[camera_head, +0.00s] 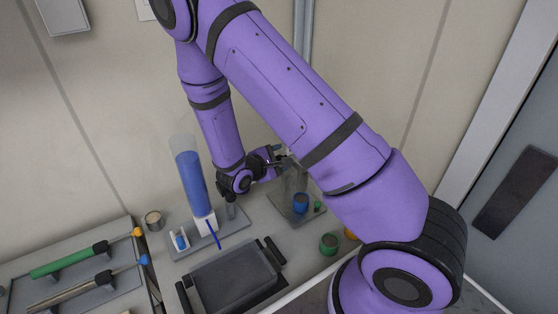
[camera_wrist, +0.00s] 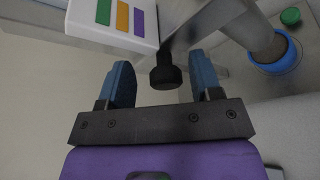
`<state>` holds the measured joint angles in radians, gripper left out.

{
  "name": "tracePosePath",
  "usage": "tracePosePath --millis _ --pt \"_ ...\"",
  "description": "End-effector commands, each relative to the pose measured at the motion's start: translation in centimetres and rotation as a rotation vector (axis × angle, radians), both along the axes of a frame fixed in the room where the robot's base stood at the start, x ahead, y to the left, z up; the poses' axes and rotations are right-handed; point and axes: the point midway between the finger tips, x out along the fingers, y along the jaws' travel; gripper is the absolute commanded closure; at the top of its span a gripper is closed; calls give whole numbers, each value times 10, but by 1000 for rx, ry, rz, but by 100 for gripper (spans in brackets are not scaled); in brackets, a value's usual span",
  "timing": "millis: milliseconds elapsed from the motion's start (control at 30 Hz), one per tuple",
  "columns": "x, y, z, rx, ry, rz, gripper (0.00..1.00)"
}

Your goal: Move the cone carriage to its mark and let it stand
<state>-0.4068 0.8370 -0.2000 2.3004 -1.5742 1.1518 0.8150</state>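My gripper (camera_wrist: 163,75) is open in the wrist view, its two blue fingers apart. A black knob (camera_wrist: 165,72) shows between the fingers, with a gap on both sides; I cannot tell how deep it sits between them. The knob is by a grey metal bar (camera_wrist: 205,25) and a white block (camera_wrist: 115,20) with green, orange and purple stripes. I cannot tell for sure which of these parts is the cone carriage, and no cone shows clearly. In the head view my gripper (camera_head: 282,158) is at the top of a grey stand (camera_head: 293,183), partly hidden by my arm.
A blue-rimmed cup (camera_wrist: 268,65) of soil and a green knob (camera_wrist: 290,17) are at the stand's base. A blue-filled cylinder (camera_head: 191,178), a dark grey tray (camera_head: 235,280) and a green cup (camera_head: 329,243) stand nearby. A rack (camera_head: 65,270) with tools lies at left.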

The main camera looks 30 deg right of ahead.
Motion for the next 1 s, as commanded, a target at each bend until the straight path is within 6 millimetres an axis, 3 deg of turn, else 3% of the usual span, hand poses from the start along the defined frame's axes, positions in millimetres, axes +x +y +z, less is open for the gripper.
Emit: tracePosePath --millis 367,800,1000 --pt "-2 10 1 3 3 3 42" --pt "-23 80 22 2 2 3 42" --pt "-28 97 27 1 0 1 42"
